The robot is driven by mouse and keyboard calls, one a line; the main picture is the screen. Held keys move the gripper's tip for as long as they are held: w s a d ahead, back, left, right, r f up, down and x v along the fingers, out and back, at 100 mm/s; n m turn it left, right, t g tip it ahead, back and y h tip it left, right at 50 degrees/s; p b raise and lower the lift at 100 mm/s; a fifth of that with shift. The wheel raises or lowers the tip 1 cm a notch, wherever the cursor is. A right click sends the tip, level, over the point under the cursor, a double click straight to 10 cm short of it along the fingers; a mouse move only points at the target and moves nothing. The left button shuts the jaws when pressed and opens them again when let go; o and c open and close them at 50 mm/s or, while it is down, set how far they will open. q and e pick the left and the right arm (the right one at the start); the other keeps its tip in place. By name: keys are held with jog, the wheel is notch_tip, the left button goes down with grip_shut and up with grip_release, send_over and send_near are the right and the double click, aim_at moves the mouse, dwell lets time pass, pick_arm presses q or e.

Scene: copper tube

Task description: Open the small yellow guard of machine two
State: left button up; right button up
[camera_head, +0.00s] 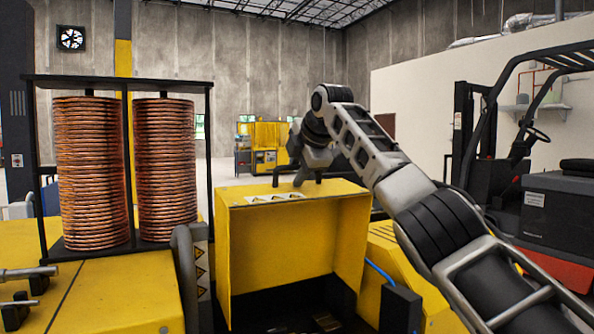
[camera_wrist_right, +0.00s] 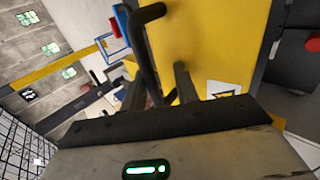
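The small yellow guard (camera_head: 290,240) stands in the middle of the head view. It is a boxy hood, raised and tilted up, with a dark opening below it. Warning stickers run along its upper edge. A black bar handle (camera_wrist_right: 146,50) is on the guard, whose yellow face (camera_wrist_right: 205,45) shows in the wrist view. My right gripper (camera_head: 300,182) is at the guard's top edge, by the handle. In the wrist view its fingers (camera_wrist_right: 160,90) are apart, with the handle's lower part between them; contact is unclear. My left gripper is not in view.
Two copper coil stacks (camera_head: 91,170) stand in a black rack on the left. A grey post with warning signs (camera_head: 193,270) is beside the guard's left side. A forklift (camera_head: 510,190) stands at the right. A blue hose (camera_head: 380,273) lies right of the guard.

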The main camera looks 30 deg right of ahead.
jog(key=b+v, duration=0.3)
jog(key=v, duration=1.3)
jog(key=shift+d, duration=0.1)
